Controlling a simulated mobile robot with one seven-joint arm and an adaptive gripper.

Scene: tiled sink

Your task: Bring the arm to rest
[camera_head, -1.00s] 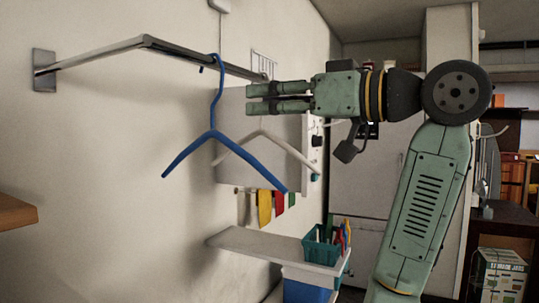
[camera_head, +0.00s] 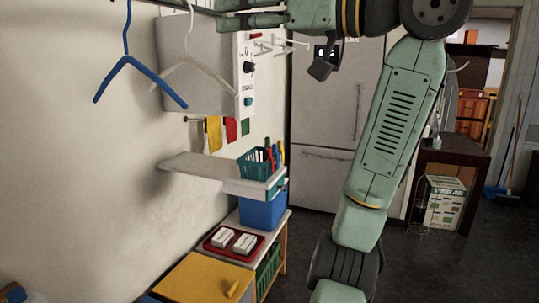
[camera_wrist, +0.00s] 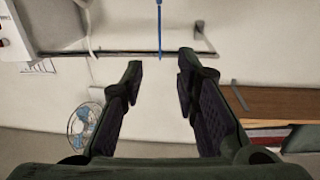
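My gripper (camera_head: 252,14) shows at the top of the head view, partly cut off by the frame edge, pointing left. In the wrist view my gripper (camera_wrist: 162,66) has its two fingers spread with an empty gap between them. A blue hanger (camera_head: 137,64) hangs at upper left in the head view, clear of the fingers. Its thin blue line (camera_wrist: 160,20) shows beyond the gap in the wrist view. My arm is bent, with its upper link rising on the right of the head view.
A white hanger (camera_head: 192,62) hangs before a grey wall box (camera_head: 170,85). Below are a wall shelf (camera_head: 195,168) with a teal basket (camera_head: 252,168), a blue bin (camera_head: 262,212) and a yellow-topped cabinet (camera_head: 205,280). The dark floor (camera_head: 430,270) at right is largely open.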

